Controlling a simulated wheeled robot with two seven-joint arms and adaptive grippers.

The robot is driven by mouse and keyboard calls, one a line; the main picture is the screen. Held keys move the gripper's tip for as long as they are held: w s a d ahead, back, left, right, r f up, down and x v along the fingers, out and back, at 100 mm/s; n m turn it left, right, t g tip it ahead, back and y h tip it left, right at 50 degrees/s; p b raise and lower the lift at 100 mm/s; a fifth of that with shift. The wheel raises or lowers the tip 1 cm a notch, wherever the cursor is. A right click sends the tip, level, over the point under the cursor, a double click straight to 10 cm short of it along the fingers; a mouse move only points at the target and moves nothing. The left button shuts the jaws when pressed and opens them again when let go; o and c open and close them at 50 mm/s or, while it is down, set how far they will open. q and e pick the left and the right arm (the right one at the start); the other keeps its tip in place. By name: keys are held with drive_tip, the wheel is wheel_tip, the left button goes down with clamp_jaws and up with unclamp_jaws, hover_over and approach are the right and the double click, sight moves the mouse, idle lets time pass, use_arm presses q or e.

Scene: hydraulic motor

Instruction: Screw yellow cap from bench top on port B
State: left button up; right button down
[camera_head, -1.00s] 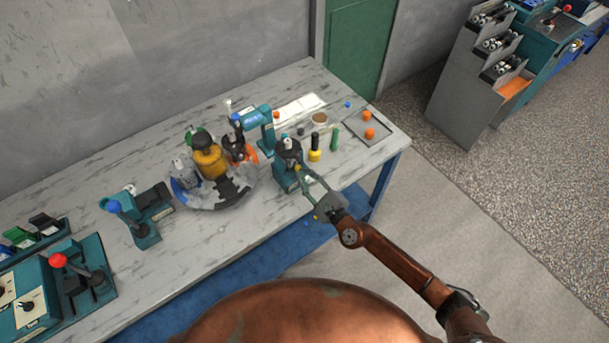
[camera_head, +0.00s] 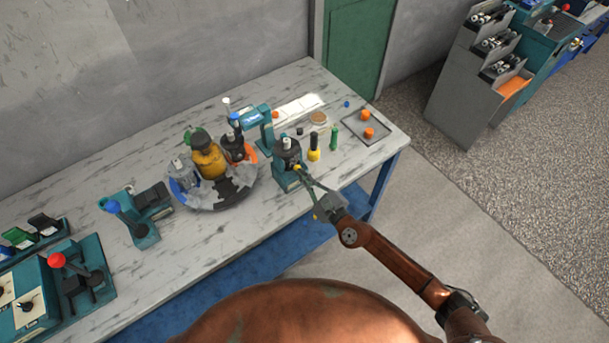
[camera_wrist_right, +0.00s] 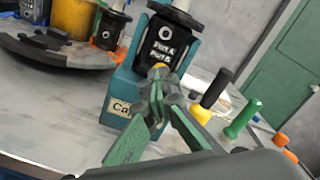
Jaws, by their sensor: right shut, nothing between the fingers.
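The black motor (camera_head: 287,151) stands upright in a teal fixture (camera_head: 284,178) near the bench's front edge. In the right wrist view, the motor (camera_wrist_right: 160,42) carries white PORT lettering on its face. A small yellow cap (camera_wrist_right: 160,66) shows below that lettering, just beyond my fingertips; how far it is seated on the port is hidden. My right gripper (camera_head: 303,172) is shut with its tips at the motor's front. In the right wrist view, the fingers of my right gripper (camera_wrist_right: 160,90) meet just below the cap, with nothing seen between them. My left gripper is not in view.
A black-and-yellow tool (camera_head: 314,149) and a green tool (camera_head: 334,138) stand right of the motor. A tray (camera_head: 379,138) holds orange caps. A round turntable (camera_head: 214,203) with several motors is to the left. The bench's front right is clear.

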drive_tip(key=m, duration=0.3)
drive_tip(key=m+b, duration=0.1)
drive_tip(key=m, duration=0.1)
drive_tip(key=shift+w+a+r, duration=0.1)
drive_tip(key=shift+r, duration=0.2)
drive_tip(key=m, duration=0.4)
drive_tip(key=shift+m+b, duration=0.3)
drive_tip(key=shift+b, duration=0.05)
drive_tip(key=c, duration=2.7)
unclamp_jaws()
